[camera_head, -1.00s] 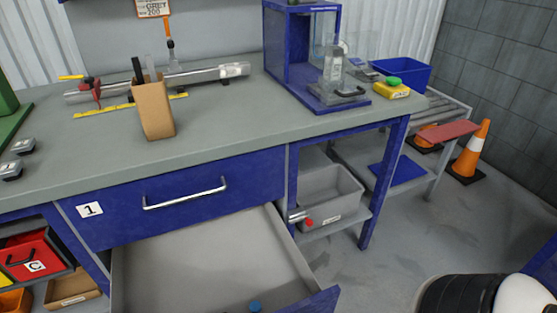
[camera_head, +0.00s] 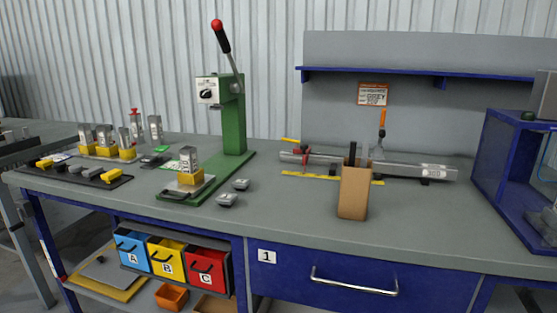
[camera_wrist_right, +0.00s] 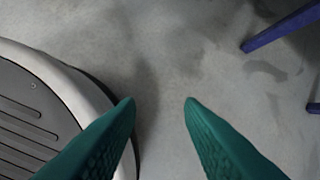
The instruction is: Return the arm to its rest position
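My right gripper (camera_wrist_right: 160,103) shows in the right wrist view as two green fingers held apart with nothing between them. It hangs over bare grey floor (camera_wrist_right: 165,50). Neither of my arms shows in the head view, and my left gripper is in no view. In the head view the workbench (camera_head: 280,212) fills the middle, and its drawer marked 1 (camera_head: 345,280) looks shut.
A green lever press (camera_head: 232,120), a tan holder (camera_head: 353,195) and a clamped metal bar (camera_head: 405,170) stand on the bench. A blue frame (camera_head: 490,165) is at right. In the wrist view, a rounded grey base (camera_wrist_right: 45,105) is at left and blue bars (camera_wrist_right: 280,27) at upper right.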

